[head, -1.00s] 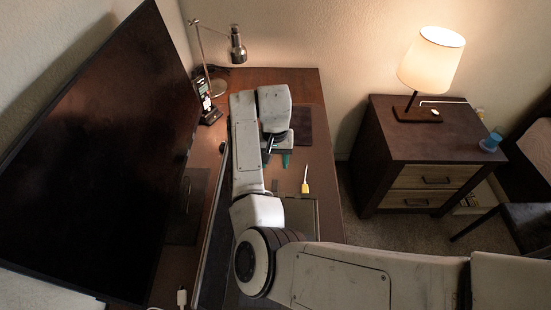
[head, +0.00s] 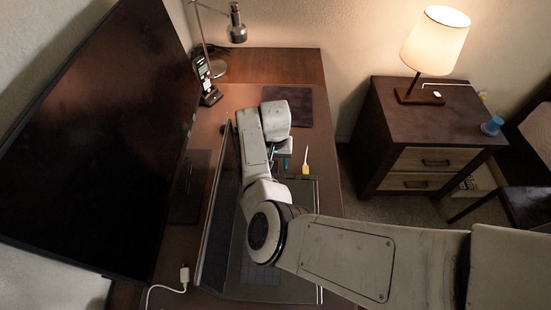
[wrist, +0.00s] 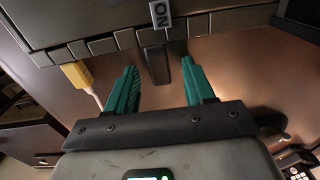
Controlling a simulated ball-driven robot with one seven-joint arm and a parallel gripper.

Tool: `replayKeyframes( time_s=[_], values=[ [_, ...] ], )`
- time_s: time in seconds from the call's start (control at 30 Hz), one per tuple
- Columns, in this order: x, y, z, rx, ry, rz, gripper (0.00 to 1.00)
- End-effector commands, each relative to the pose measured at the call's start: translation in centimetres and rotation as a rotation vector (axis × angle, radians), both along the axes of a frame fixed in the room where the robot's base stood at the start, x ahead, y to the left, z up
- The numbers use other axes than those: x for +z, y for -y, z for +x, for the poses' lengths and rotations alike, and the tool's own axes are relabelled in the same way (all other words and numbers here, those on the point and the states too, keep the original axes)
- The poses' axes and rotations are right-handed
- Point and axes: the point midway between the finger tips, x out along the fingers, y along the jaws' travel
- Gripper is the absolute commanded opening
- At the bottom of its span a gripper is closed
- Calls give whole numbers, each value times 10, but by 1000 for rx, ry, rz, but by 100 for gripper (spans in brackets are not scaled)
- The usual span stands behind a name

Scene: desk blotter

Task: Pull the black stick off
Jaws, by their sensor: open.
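In the wrist view a dark stick (wrist: 158,66) juts out from the edge of a grey laptop-like device (wrist: 100,20). My gripper (wrist: 159,75) is open, with one teal finger on each side of the stick and gaps between. The fingertips are close to the device's edge. In the head view my gripper (head: 285,163) is at the far edge of the device (head: 300,230), largely covered by my arm. I cannot make out the black stick there.
A yellow piece with a pale thin end (wrist: 77,75) sits beside the left finger; it also shows in the head view (head: 306,168). A large monitor (head: 90,130) stands left. A dark pad (head: 300,106) lies beyond.

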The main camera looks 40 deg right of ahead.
Motion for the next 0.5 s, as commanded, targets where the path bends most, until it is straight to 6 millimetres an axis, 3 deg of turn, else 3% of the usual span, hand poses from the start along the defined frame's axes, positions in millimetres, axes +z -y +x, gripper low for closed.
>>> replayKeyframes(
  time_s=[0.13, 0.5],
  values=[
    [0, 0, 0, 0, 0, 0, 51],
    [0, 0, 0, 0, 0, 0, 16]
  ],
)
